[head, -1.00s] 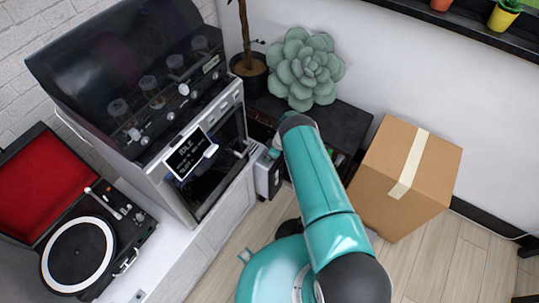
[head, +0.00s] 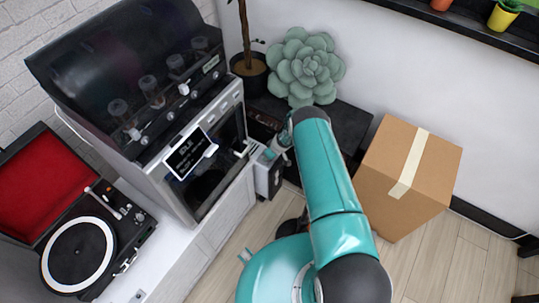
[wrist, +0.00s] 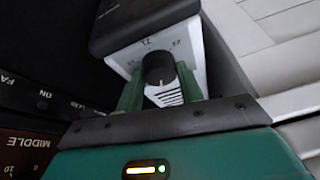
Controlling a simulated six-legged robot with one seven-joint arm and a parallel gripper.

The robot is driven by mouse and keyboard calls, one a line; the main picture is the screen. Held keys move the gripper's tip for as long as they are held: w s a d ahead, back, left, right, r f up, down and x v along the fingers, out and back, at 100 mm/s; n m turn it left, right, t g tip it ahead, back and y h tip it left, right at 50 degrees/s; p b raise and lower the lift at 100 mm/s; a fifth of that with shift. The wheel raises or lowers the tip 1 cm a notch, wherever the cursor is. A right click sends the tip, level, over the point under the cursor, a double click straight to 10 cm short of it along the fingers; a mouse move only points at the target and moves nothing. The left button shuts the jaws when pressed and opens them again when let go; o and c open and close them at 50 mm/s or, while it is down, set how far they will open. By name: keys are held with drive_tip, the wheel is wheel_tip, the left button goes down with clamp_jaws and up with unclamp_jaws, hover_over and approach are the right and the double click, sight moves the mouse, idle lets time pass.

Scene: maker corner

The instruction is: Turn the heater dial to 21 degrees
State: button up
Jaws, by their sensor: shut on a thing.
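The heater is a white box with a dark top; in the head view the heater (head: 266,176) stands low beside the oven cabinet, and in the wrist view its white face (wrist: 196,52) fills the upper middle. A round black dial (wrist: 158,68) sits on that face, with small numbers above it and black slots below. The number straight above it looks like 21, but is blurred. My gripper (wrist: 160,80) has its green fingers on both sides of the dial, shut on it. In the head view my gripper (head: 278,150) is at the heater's top, partly hidden by my arm.
A cardboard box (head: 408,180) stands right of my arm. A dark low table (head: 345,125) holds a succulent (head: 303,68) behind it. The oven (head: 205,165) and record player (head: 80,250) are at left. A brown panel marked MIDDLE (wrist: 20,150) lies left of my gripper.

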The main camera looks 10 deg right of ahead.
drive_tip(key=m, duration=0.2)
drive_tip(key=m+h, duration=0.1)
drive_tip(key=m, duration=0.1)
drive_tip(key=m+t+h, duration=0.1)
drive_tip(key=m, duration=0.1)
drive_tip(key=shift+s+a, duration=0.1)
drive_tip(key=shift+a, duration=0.15)
drive_tip(key=m+h, duration=0.2)
drive_tip(key=m, duration=0.3)
drive_tip(key=shift+s, duration=0.1)
drive_tip(key=o, duration=1)
